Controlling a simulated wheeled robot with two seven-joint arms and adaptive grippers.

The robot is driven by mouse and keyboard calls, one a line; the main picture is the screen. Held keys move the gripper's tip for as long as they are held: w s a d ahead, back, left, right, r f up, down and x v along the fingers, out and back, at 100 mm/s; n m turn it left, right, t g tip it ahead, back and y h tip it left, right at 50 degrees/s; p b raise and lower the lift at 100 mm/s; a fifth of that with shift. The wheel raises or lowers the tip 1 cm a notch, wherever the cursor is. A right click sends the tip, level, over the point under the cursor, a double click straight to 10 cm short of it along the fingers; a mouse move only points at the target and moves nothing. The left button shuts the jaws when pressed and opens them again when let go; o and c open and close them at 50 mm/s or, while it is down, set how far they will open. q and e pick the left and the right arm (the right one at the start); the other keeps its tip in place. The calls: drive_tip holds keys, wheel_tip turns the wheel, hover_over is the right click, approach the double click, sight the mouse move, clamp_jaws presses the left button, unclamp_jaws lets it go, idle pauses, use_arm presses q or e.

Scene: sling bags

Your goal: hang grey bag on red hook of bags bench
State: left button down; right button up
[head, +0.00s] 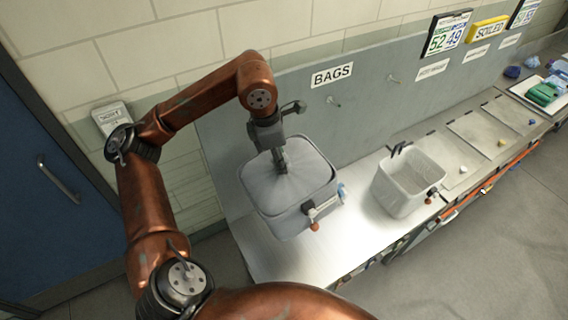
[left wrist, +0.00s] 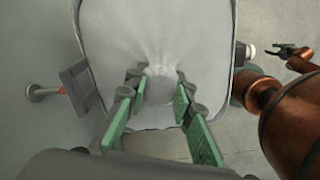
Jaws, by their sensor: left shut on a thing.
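The grey bag (head: 285,205) hangs over the left part of the bench, its broad top facing up. My left gripper (head: 282,165) is shut on the middle of that top, and the cloth bunches there. In the left wrist view the gripper (left wrist: 160,90) has its green pads either side of the pinched bag (left wrist: 150,35). A dark buckle-like loop (left wrist: 78,85) stands on the bag's side. I cannot tell whether the loop touches the peg.
The bench (head: 290,260) has a grey backboard with a BAGS sign (head: 332,75) and a metal peg (head: 333,101). A white basket (head: 405,190) stands right of the bag, with a similar red knob (head: 429,201) at its front. Bare bench top lies between them.

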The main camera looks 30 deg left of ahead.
sight(272, 158)
use_arm(q)
drive_tip(key=shift+w+a, duration=0.45)
drive_tip(key=shift+a, duration=0.4)
drive_tip(key=shift+w+a, duration=0.4)
drive_tip(key=shift+a, duration=0.45)
drive_tip(key=shift+w+a+f+b, duration=0.35)
drive_tip(key=shift+a+f+b, duration=0.25)
drive_tip(key=shift+b, duration=0.15)
drive_tip(key=c, duration=1.6)
unclamp_jaws()
drive_tip(key=shift+f, duration=0.1)
drive_tip(key=v, duration=1.2)
drive_tip(key=shift+a, duration=0.1)
